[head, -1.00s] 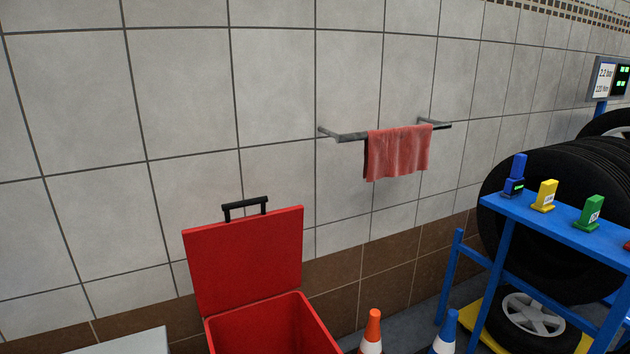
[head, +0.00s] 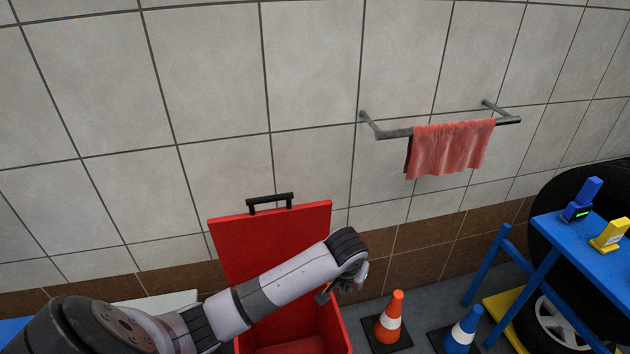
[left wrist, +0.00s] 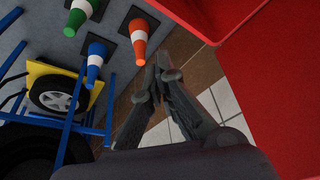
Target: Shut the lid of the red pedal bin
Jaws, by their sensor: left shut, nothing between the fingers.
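The red pedal bin (head: 331,335) stands by the wall at the bottom of the head view, its lid (head: 250,240) open and upright at the back. A black handle (head: 270,203) sits on the lid's top edge. My left arm crosses in front of the lid and hides part of it and of the bin's opening. My left gripper (head: 323,296) is shut and empty, over the bin's right side; I cannot tell if it touches. In the left wrist view its fingers (left wrist: 162,62) are together, with red bin surfaces (left wrist: 285,85) to the right. My right gripper is not in view.
An orange cone (head: 391,318) and a blue cone (head: 463,330) stand right of the bin. A blue rack (head: 560,240) with tyres is farther right. A pink towel (head: 450,150) hangs on a wall rail. A green cone (left wrist: 80,14) shows in the left wrist view.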

